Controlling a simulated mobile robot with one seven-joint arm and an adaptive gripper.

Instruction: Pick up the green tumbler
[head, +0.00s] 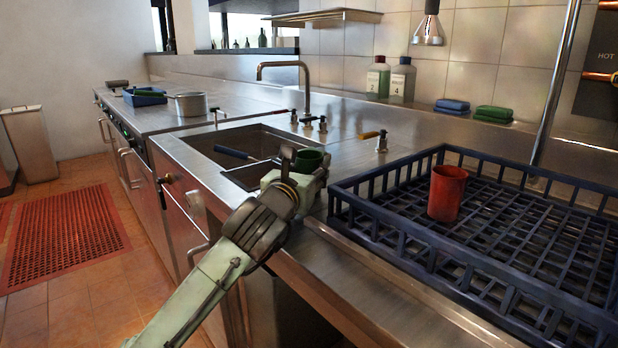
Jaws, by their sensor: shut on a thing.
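The green tumbler (309,158) shows in the head view at the near right edge of the sink, partly hidden behind my gripper. My gripper (304,165) is at the tumbler and shut on it. The fingertips are mostly hidden by the gripper's own body. I cannot tell whether the tumbler is resting on the counter or is lifted off it.
A dark blue dish rack (385,228) holding a red tumbler (447,193) stands on the right counter. The sink (240,145) with a tall faucet (306,85) lies behind my gripper. A metal pot (190,104) and a blue tray (145,98) stand farther left.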

